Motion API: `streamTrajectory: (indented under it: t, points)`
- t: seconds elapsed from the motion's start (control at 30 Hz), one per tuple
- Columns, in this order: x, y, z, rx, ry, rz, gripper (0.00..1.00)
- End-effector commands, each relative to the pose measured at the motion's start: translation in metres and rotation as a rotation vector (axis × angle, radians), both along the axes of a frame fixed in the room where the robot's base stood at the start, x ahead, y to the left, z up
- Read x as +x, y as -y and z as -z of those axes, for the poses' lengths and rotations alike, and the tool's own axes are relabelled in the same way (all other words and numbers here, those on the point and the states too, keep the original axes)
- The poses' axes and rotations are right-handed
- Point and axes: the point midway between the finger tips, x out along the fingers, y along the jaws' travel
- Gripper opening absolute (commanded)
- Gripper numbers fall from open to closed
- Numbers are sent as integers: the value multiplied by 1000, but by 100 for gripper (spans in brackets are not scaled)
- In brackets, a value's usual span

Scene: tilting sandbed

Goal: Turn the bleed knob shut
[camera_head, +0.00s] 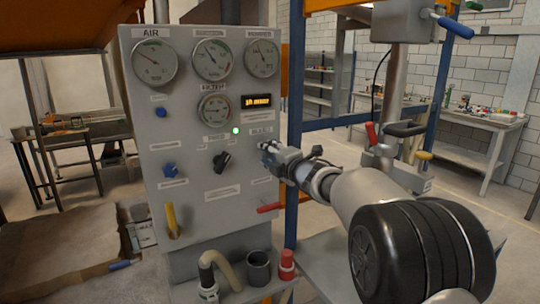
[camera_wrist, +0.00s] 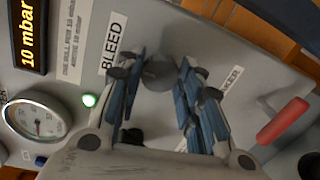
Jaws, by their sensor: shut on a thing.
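The bleed knob (camera_wrist: 159,74) is a small grey round knob on the grey control panel (camera_head: 185,100), beside the white BLEED label (camera_wrist: 113,43). In the wrist view, my gripper (camera_wrist: 158,84) has its blue-padded fingers on either side of the knob, shut on it. In the head view, my gripper (camera_head: 268,152) reaches the panel's right side from the right and hides the knob. The knob's turn position cannot be read.
An amber display (camera_wrist: 29,32) reads 10 mbar, and a green lamp (camera_wrist: 89,100) is lit. A red lever (camera_wrist: 283,121) sticks out nearby. A black selector knob (camera_head: 221,162) and a yellow lever (camera_head: 172,220) are further left. A blue post (camera_head: 295,140) stands close behind my gripper.

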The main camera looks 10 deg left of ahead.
Motion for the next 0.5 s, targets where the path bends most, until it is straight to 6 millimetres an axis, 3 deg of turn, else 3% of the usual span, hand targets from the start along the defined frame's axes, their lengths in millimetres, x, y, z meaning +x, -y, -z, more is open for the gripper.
streamTrajectory:
  t: [0.47,0.5]
  points:
    - [0,-1,-2,-13,13,-1,10]
    - [0,-1,-2,-13,13,-1,34]
